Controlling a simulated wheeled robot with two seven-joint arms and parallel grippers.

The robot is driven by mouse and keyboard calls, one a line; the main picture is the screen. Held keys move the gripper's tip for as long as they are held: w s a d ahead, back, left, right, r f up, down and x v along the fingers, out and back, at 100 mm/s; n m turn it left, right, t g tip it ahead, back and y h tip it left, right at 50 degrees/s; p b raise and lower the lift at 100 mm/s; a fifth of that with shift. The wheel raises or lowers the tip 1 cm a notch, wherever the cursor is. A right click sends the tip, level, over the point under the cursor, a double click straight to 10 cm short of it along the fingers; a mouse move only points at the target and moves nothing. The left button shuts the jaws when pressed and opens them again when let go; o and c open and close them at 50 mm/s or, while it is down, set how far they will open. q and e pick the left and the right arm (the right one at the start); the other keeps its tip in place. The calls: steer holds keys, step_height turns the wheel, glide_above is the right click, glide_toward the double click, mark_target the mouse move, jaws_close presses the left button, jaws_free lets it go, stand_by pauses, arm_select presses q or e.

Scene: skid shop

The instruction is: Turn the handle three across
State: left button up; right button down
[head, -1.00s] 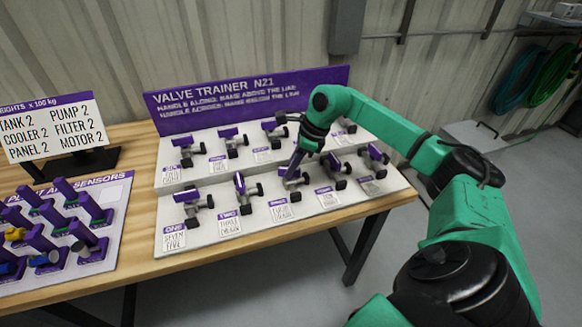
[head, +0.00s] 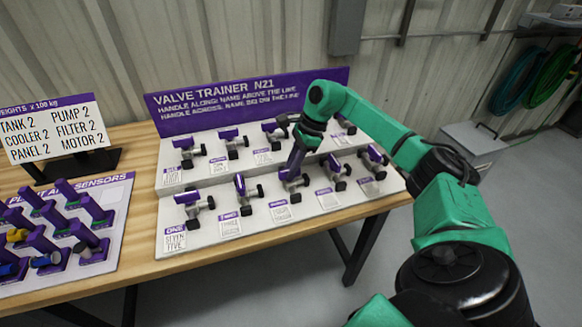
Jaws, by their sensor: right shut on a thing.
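The valve trainer board (head: 200,250) stands on the wooden bench, with two stepped rows of valves with purple handles. My right gripper (head: 292,170) reaches in from the right and is shut on the handle of the third valve (head: 293,182) from the left in the front row. The fingers hide much of that handle, so its exact angle is hard to tell. The label (head: 280,211) below this valve is too small to read surely. My left gripper is not in view.
Neighbouring front-row valves stand close on the left (head: 242,188) and right (head: 335,170). Back-row valves (head: 232,144) lie behind. A sensor board (head: 120,215) and a weights sign (head: 55,130) are at the left. Bare bench (head: 145,200) lies between the boards.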

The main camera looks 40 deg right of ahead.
steer(key=shift+r, duration=0.15)
steer(key=c, duration=0.8)
jaws_free()
steer(key=shift+d, duration=0.1)
steer(key=shift+c, duration=0.2)
steer(key=v, duration=1.4)
steer(key=shift+r, duration=0.15)
steer(key=shift+d, duration=0.15)
